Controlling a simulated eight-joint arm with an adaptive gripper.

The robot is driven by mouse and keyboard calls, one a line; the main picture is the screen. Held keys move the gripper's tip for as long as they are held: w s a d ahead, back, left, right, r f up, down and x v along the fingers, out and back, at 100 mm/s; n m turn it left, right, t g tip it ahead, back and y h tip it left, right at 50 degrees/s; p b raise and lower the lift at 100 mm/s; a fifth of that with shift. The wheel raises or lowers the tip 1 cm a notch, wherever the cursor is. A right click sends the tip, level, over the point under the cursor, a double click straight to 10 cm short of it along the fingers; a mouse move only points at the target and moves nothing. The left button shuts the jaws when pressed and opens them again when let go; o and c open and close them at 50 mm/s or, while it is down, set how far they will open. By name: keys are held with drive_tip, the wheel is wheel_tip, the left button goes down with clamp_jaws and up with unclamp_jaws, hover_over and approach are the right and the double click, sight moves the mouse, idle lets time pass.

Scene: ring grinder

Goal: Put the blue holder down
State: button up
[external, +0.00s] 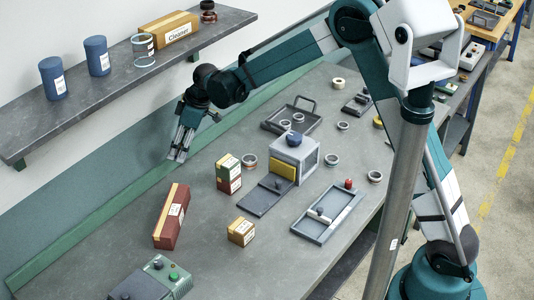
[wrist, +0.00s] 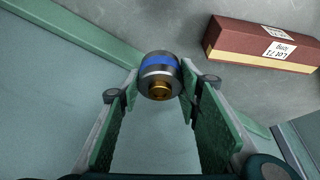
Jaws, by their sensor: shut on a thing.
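The blue holder (wrist: 159,75) is a short dark cylinder with a blue band, a pale ring and a brass-coloured end. In the wrist view it sits between the fingertips of my gripper (wrist: 159,82), which is shut on it. In the external view my gripper (external: 179,154) points down near the back edge of the grey workbench (external: 110,235), by the green strip along the wall. The holder is not clear to make out there, and I cannot tell how high it is above the bench.
A red-brown box (external: 172,216) lies nearest my gripper, also in the wrist view (wrist: 262,45). Small boxes (external: 228,174), a grey machine (external: 296,155), trays and several rings stand to the right. A shelf (external: 130,75) hangs behind. The bench's back left is clear.

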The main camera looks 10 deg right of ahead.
drive_tip(key=w+d+m, duration=0.1)
drive_tip(key=w+d, duration=0.3)
drive_tip(key=d, duration=0.3)
drive_tip(key=w+d+m+t, duration=0.1)
drive_tip(key=w+d, duration=0.3)
drive_tip(key=d, duration=0.3)
drive_tip(key=shift+w+d+m, duration=0.3)
drive_tip(key=shift+w+m, duration=0.1)
drive_tip(key=shift+f, duration=3.1)
drive_tip(key=shift+f, duration=0.1)
drive_tip(key=shift+f+b, duration=0.3)
drive_tip(key=shift+f, duration=1.45)
drive_tip(key=shift+f, duration=0.15)
drive_tip(key=o, duration=1.3)
